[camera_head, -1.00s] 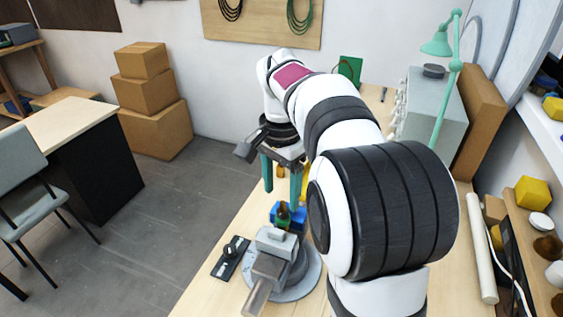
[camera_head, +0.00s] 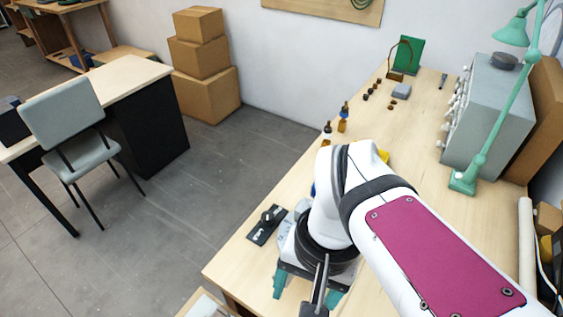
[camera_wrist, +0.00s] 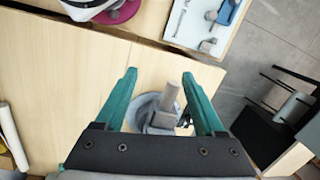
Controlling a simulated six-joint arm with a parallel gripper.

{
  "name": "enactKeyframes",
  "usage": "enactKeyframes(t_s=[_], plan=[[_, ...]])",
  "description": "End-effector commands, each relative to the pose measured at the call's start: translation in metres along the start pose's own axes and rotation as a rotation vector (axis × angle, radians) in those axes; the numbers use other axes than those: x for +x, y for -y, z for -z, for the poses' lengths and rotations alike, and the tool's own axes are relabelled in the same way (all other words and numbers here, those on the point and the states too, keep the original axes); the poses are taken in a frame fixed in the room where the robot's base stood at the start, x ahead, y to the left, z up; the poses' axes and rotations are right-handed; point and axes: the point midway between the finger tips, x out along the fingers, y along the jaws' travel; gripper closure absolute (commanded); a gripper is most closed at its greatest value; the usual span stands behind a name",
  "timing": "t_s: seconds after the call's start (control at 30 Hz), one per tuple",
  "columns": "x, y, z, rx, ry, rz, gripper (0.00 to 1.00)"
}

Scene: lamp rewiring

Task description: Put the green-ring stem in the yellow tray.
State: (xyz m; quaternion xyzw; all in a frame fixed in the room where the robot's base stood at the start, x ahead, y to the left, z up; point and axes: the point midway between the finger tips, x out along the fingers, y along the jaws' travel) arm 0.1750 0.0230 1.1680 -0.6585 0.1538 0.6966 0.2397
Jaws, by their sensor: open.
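My gripper (camera_head: 306,292) is open, its two teal fingers apart, low at the front edge of the table. In the wrist view my gripper (camera_wrist: 160,78) has nothing between its fingertips; beyond them stands a grey vise (camera_wrist: 164,112) on a round base. I cannot make out the green-ring stem; my arm covers much of the area round the vise. Several small stems stand farther back, among them an amber one (camera_head: 342,126) and a dark-topped one (camera_head: 327,130); their ring colours are too small to tell. A bit of yellow (camera_head: 384,156), possibly the yellow tray, shows behind my arm.
A black plate with a knob (camera_head: 267,225) lies near the table's left edge. A teal lamp (camera_head: 463,182) and a grey box unit (camera_head: 490,110) stand at right. A white tray with tools (camera_wrist: 207,22) shows in the wrist view.

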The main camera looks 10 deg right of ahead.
Motion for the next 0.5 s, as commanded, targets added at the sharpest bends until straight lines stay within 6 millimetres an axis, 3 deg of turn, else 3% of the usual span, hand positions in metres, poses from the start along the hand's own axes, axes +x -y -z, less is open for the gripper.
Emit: enactKeyframes(t_s=[0.03, 0.13, 0.5], plan=[[0.017, -0.008, -0.019, -0.036, 0.005, 0.01, 0.29], [0.037, -0.017, -0.038, -0.078, 0.013, 0.022, 0.31], [0.042, -0.019, -0.042, -0.084, 0.016, 0.023, 0.31]])
